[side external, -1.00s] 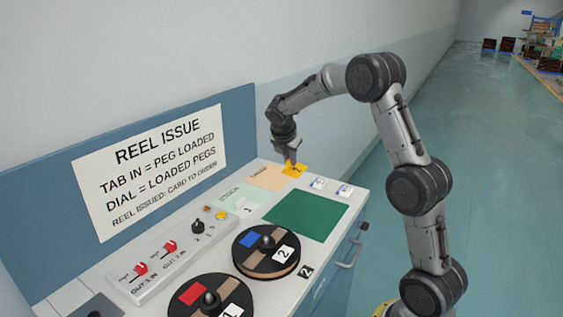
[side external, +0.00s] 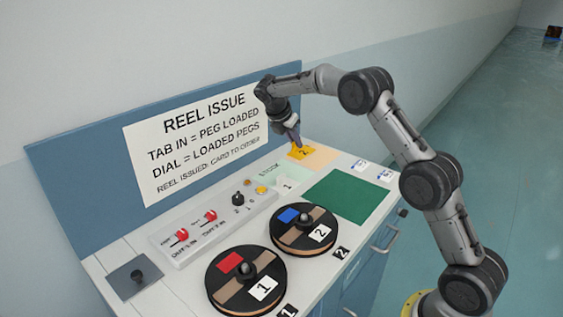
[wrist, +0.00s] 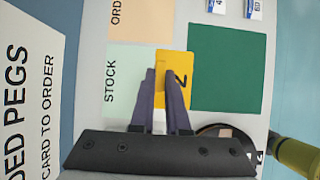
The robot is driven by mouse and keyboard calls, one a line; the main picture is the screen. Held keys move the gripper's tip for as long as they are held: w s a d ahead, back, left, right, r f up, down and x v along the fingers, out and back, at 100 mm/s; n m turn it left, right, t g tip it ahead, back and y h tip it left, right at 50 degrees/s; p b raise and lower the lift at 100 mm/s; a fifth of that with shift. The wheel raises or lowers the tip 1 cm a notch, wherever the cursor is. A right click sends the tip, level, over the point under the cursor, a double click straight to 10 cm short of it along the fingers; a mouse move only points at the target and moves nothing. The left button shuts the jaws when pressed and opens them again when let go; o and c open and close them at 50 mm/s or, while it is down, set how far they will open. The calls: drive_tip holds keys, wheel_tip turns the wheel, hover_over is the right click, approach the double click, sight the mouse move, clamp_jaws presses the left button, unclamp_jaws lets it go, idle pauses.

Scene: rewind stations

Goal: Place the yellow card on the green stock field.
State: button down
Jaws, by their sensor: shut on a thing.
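My gripper (side external: 297,143) is shut on the yellow card (side external: 302,153), which bears a 2. In the wrist view my gripper's fingers (wrist: 164,92) pinch the card (wrist: 183,82) near its left edge. The pale green field (side external: 278,172) is labelled STOCK; it also shows in the wrist view (wrist: 130,70). There the card overlaps the right edge of this field in the picture. In the side view the card appears over the peach order field (side external: 322,157), close to the stock field. Its height above the surface is hard to tell.
A white card marked 1 (side external: 288,186) is at the stock field's front edge. A dark green square (side external: 345,195) lies to the right. Two black reels (side external: 303,228) (side external: 245,281) stand nearer the camera. A control panel (side external: 215,225) and upright sign (side external: 195,140) border the left side.

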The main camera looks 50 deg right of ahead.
drive_tip(key=w+d+f, duration=0.1)
drive_tip(key=w+f, duration=0.1)
drive_tip(key=w+d+f, duration=0.1)
drive_tip(key=w+f, duration=0.2)
drive_tip(key=w+d+f, duration=0.1)
drive_tip(key=w+f, duration=0.1)
drive_tip(key=w, duration=0.1)
drive_tip(key=shift+w+d+f, duration=0.2)
drive_tip(key=shift+w, duration=0.05)
drive_tip(key=shift+w+f, duration=0.1)
drive_tip(key=shift+f, duration=1.65)
drive_tip(key=shift+f, duration=0.2)
drive_tip(key=c, duration=0.9)
unclamp_jaws()
drive_tip(key=shift+r, duration=0.15)
